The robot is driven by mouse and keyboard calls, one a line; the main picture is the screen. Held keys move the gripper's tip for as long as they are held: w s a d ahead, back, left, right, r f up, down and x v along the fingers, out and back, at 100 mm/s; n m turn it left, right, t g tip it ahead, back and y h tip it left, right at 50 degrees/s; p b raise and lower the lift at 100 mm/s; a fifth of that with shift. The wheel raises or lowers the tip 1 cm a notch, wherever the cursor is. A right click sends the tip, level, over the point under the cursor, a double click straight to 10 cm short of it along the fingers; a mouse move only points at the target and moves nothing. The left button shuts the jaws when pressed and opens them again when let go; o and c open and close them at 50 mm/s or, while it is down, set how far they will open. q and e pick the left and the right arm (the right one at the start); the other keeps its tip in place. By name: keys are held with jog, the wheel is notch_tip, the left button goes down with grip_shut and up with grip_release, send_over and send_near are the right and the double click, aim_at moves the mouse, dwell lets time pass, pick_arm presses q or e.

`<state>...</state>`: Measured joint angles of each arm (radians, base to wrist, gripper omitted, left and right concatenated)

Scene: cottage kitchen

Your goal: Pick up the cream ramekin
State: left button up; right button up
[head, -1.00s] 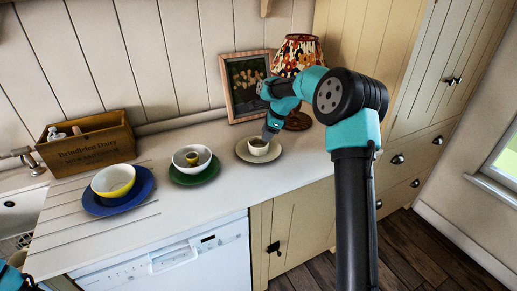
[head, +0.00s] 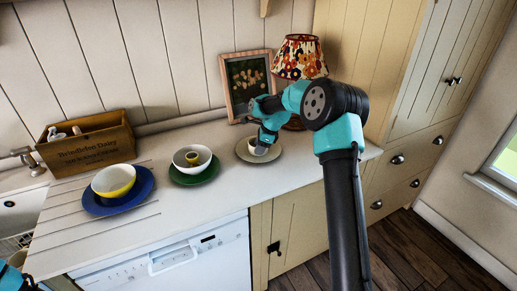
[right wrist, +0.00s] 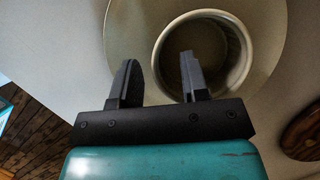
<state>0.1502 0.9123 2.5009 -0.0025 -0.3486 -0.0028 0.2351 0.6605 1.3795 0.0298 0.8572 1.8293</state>
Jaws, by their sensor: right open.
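The cream ramekin (head: 260,151) stands on a cream plate (head: 242,152) on the counter, partly hidden by my right gripper (head: 263,141) in the head view. In the right wrist view the ramekin (right wrist: 240,50) shows as a round open cup on the plate (right wrist: 125,25). My right gripper (right wrist: 158,65) is open. One finger overlaps the ramekin's inside and the other shows outside the rim over the plate, with the near-left rim between them. I cannot tell whether either finger touches it. My left gripper is out of view.
A yellow-and-white bowl (head: 114,180) stands on a blue plate (head: 140,192). A patterned lamp (head: 299,58) and a framed picture (head: 230,88) are behind the ramekin. A wooden crate (head: 92,149) is at left.

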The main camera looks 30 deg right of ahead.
jog(key=shift+w+a+f, duration=0.1)
jog(key=shift+w+f, duration=0.05)
jog(key=shift+f, duration=0.3)
grip_shut()
dwell(0.3)
